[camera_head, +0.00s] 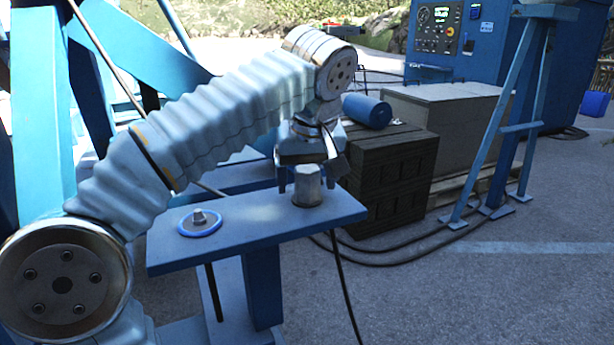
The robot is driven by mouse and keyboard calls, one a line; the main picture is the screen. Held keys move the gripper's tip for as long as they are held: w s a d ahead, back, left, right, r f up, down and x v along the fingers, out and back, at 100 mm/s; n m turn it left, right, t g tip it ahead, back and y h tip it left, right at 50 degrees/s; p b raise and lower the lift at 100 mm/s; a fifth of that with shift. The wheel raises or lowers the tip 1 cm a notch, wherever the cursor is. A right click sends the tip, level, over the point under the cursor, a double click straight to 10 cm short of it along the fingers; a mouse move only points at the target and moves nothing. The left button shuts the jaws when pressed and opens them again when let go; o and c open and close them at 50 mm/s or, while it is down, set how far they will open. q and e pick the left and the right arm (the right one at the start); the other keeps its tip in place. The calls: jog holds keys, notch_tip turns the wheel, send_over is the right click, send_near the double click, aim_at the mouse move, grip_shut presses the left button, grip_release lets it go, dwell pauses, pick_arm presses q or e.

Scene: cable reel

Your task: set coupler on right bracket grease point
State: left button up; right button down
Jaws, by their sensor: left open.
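A blue bracket plate (255,226) stands in front of me. A short grey metal cylinder, which looks like the coupler (307,190), stands upright near its back right end. A small metal fitting with a blue ring around its base, which looks like the grease point (199,220), sits on the plate's left part. My left gripper (309,173) points down over the grey cylinder. It is open, with one finger on each side of the cylinder's top; I cannot tell whether they touch it. My right gripper is not in view.
Blue frame beams (40,110) rise at the left. Dark crates (390,175) with a blue roll (367,111) on top stand behind the plate. A blue trestle (520,120) and control cabinet (460,40) are at the right. Cables lie on the ground; a dark hose (345,285) hangs below the plate.

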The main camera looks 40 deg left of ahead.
pick_arm(q)
jog(key=p+v, duration=0.4)
jog(key=v, duration=1)
jog(key=shift+f, duration=0.1)
